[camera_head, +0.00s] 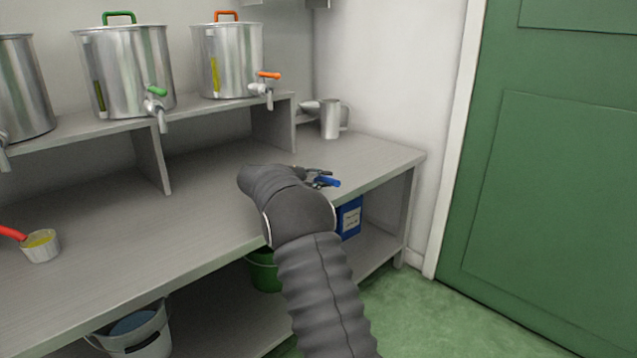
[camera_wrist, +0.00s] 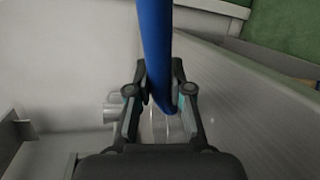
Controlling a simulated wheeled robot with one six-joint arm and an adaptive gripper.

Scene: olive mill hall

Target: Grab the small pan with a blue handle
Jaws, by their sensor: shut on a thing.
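The blue handle (camera_head: 328,182) shows at the right end of the worktop, just past my dark wrist in the head view. In the wrist view the blue handle (camera_wrist: 154,45) runs from the top edge down between the two fingers. My gripper (camera_wrist: 160,78) is shut on the handle, with a finger on each side of it. In the head view my gripper (camera_head: 316,175) is partly hidden behind my wrist. The pan's body cannot be made out clearly; a pale, shiny shape lies beyond the handle's lower end between the fingers.
A metal jug (camera_head: 331,120) stands at the worktop's back right corner. Steel tanks with taps (camera_head: 126,70) stand on the raised shelf (camera_head: 153,157). A pale fluted cup (camera_head: 40,247) with a red handle is at left. Buckets and a blue container (camera_head: 349,217) are below.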

